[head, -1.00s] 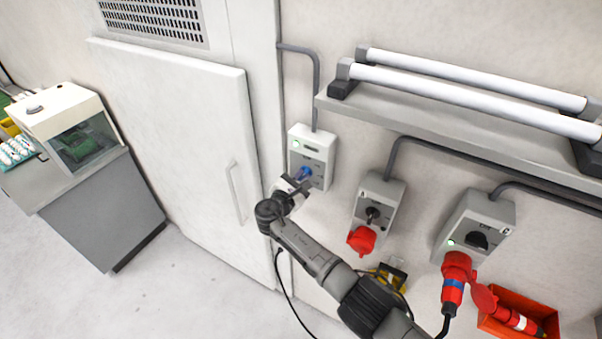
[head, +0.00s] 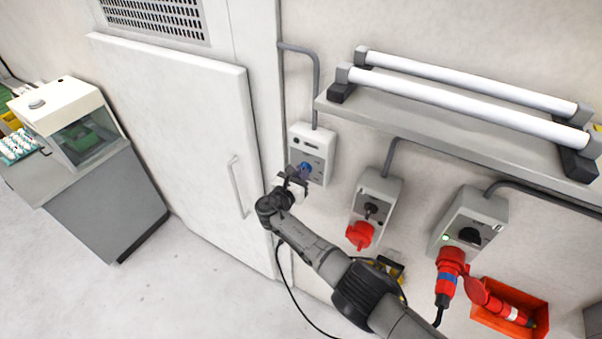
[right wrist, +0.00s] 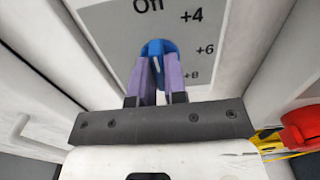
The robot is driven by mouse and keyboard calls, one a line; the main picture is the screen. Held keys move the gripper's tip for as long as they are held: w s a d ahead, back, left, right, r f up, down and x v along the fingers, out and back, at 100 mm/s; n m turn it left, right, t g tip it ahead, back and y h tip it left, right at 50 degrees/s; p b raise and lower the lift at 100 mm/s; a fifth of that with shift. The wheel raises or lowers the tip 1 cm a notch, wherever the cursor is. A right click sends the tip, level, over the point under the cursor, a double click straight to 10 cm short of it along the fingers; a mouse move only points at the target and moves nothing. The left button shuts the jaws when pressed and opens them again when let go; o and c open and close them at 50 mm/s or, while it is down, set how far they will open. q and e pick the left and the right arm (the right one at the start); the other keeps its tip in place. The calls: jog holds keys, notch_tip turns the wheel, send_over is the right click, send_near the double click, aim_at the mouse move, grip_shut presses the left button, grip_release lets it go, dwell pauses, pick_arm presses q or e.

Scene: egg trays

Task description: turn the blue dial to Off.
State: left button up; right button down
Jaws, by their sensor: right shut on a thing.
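The blue dial (head: 304,169) is on a grey-white control box (head: 325,145) on the wall, right of the white door. In the right wrist view, the dial (right wrist: 155,47) shows between my fingers, below the printed word "Off" and left of the +4, +6 and +8 marks. A small white mark shows on it, partly hemmed in by the fingers. My right gripper (head: 296,176) is shut on the dial; its purple fingers (right wrist: 156,76) flank it in the right wrist view. My left gripper is not in view.
Two more switch boxes (head: 384,190) (head: 481,213) with black knobs and red plugs are to the right. A shelf (head: 450,121) with white tubes is above them. A red bin (head: 533,313) is lower right. The white door (head: 170,120) and its handle are close left.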

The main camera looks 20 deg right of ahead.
dwell(0.3)
jog(key=c, duration=1.2)
grip_release()
jog(key=shift+o, duration=0.2)
jog(key=shift+a, duration=0.1)
jog(key=v, duration=1.3)
jog(key=shift+s+a+b, duration=0.2)
jog(key=shift+s+b, duration=0.05)
jog(key=shift+b, duration=0.05)
